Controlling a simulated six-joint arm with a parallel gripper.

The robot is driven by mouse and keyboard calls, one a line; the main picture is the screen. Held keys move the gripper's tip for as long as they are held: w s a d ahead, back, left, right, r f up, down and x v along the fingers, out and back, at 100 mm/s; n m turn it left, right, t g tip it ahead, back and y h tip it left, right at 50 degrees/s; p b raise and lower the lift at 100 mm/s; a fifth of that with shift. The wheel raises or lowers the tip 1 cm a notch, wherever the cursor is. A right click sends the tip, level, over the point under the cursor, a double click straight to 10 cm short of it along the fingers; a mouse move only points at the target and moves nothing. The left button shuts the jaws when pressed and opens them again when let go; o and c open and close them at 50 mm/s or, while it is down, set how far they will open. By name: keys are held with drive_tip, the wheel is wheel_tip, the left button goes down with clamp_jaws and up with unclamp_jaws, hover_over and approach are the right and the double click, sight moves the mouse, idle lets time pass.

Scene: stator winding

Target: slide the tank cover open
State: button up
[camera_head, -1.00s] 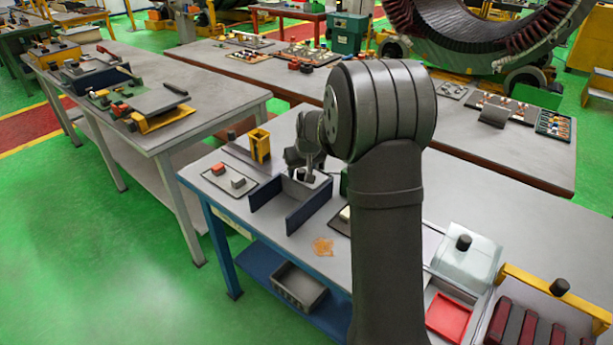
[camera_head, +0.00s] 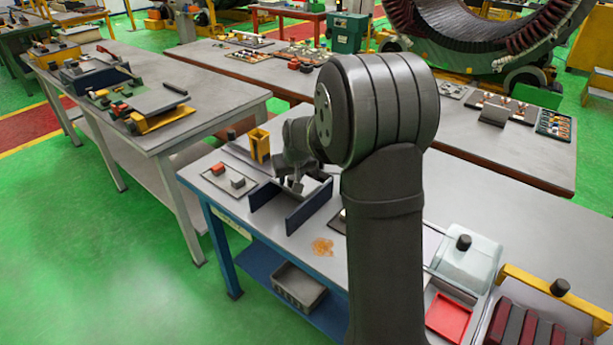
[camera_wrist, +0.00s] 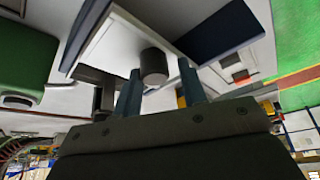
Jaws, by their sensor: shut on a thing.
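The tank (camera_head: 310,208) has dark blue side walls and stands on the blue-legged table, left of my arm in the head view. Its pale cover (camera_wrist: 115,42) lies between the dark walls in the wrist view and carries a dark round knob (camera_wrist: 153,62). My gripper (camera_wrist: 160,82) has its two fingers on either side of this knob and is shut on it. In the head view my gripper (camera_head: 294,184) is low between the tank walls, and my wrist hides part of the cover.
A yellow holder (camera_head: 259,145) and a small tray with blocks (camera_head: 229,181) stand close to the tank. An orange patch (camera_head: 322,246) lies in front. A pale box with a black knob (camera_head: 467,265) and a red tray (camera_head: 448,317) are at the right.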

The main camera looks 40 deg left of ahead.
drive_tip(key=shift+s+d+f, duration=0.15)
drive_tip(key=shift+s+f, duration=0.15)
drive_tip(key=shift+s, duration=0.85)
drive_tip(key=shift+s+d+f, duration=0.1)
drive_tip(key=shift+s+f, duration=0.2)
drive_tip(key=shift+s, duration=0.8)
drive_tip(key=shift+s+d+f, duration=0.15)
drive_tip(key=shift+s+f, duration=0.15)
drive_tip(key=shift+s, duration=1)
drive_tip(key=o, duration=0.5)
wheel_tip(320, 180, up, 7)
drive_tip(key=shift+w+a+f, duration=0.2)
drive_tip(key=shift+a, duration=0.05)
